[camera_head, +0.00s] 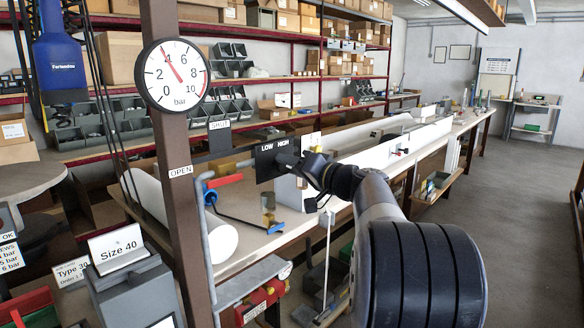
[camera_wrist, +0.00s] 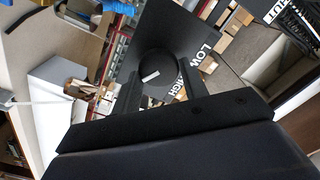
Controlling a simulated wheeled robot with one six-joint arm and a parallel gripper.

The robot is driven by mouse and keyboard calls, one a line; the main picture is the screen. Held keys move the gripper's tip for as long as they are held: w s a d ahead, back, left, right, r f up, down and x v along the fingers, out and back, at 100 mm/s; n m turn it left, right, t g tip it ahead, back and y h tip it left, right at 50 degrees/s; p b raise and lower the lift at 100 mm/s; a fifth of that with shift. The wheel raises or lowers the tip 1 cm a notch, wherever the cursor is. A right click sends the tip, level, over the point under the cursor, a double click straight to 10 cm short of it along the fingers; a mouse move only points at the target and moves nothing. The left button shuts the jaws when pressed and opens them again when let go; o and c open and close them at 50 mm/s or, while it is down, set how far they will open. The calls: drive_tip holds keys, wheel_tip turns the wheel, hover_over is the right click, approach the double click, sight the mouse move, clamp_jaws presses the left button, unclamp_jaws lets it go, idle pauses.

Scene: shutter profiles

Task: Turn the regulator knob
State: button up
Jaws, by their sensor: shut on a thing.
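The regulator knob (camera_wrist: 157,72) is a round black knob with a white mark, in front of a black panel (camera_head: 265,160) labelled LOW and HIGH. My gripper (camera_head: 300,166) is at this panel, and its two fingers show in the wrist view (camera_wrist: 160,82), one on each side of the knob, shut on it. In the head view the knob is hidden by my gripper. The white mark lies at a slant in the wrist view. A round pressure gauge (camera_head: 188,88) in bar hangs on a brown post, with its red needle near 4.
The brown post (camera_head: 172,150) stands left of my gripper, with a red lever (camera_head: 225,180) and labels OPEN and SHUT beside it. A long workbench (camera_head: 250,237) with white profiles runs behind. A grey box with a Size 40 sign (camera_head: 115,243) is lower left. The right floor is clear.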

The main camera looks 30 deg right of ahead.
drive_tip(key=o, duration=0.9)
drive_tip(key=shift+o, duration=0.2)
drive_tip(key=b+v, duration=0.2)
drive_tip(key=v, duration=0.8)
drive_tip(key=shift+s, duration=0.4)
drive_tip(key=shift+w+d+r, duration=0.1)
drive_tip(key=p+x, duration=0.2)
drive_tip(key=x, duration=0.8)
drive_tip(key=shift+w, duration=0.3)
